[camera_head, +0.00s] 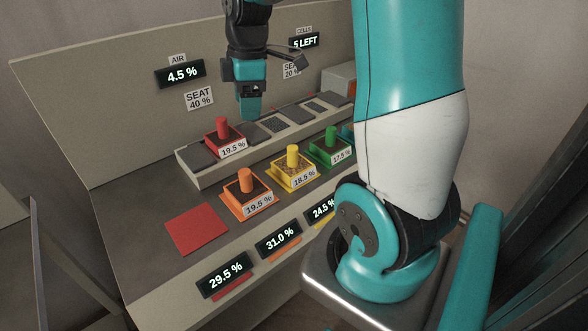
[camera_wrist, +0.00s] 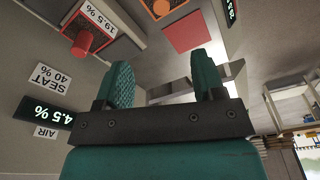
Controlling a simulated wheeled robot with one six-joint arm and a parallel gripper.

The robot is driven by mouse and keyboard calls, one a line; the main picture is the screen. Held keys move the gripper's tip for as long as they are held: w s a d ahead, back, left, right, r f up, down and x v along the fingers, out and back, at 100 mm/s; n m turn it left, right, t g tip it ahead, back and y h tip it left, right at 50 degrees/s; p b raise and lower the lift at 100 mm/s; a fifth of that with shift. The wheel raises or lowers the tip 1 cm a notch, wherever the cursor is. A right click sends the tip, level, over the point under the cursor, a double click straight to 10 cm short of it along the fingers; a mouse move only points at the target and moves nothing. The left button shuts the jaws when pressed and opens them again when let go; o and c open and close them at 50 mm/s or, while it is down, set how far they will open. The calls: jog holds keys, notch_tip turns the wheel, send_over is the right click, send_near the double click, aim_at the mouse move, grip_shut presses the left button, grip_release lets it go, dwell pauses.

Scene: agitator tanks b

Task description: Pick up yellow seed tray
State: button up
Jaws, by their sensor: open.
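The yellow seed tray (camera_head: 280,181) stands upright on the console's lower surface, with a yellow knob on top and an "18.5 %" label on its front. It sits between an orange tray and a green tray. I do not make it out in the wrist view. My gripper (camera_head: 250,112) hangs fingers down over the back row, just right of and above the red tray, apart from the yellow tray. The wrist view shows the two teal fingers (camera_wrist: 165,82) spread, with nothing between them.
The red tray (camera_head: 237,153), "19.5 %", sits on the raised back step, which has several dark empty pads. The orange tray (camera_head: 233,212) and green tray (camera_head: 318,158) flank the yellow one closely. A flat red pad (camera_head: 197,230) is bare. Displays line the front edge; my arm hides the right side.

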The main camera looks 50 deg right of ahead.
jog(key=n, duration=0.1)
send_near(292, 147)
jog(key=shift+n+g+h, duration=0.3)
jog(key=shift+g+h, duration=0.1)
jog(key=f, duration=0.2)
jog(key=f+p, duration=0.1)
jog(key=f, duration=0.3)
jog(key=shift+w+a+f, duration=0.2)
jog(key=shift+w+f, duration=0.1)
jog(key=shift+w, duration=0.05)
jog(key=shift+s+a+f+p, duration=0.1)
jog(key=shift+f+p, duration=0.4)
jog(key=shift+f, duration=0.9)
jog(key=shift+a+f+p, duration=0.15)
jog(key=shift+f+p, duration=0.3)
jog(key=shift+f, duration=1)
jog(key=c, duration=1)
jog(key=shift+c, duration=0.6)
jog(key=shift+r, duration=0.15)
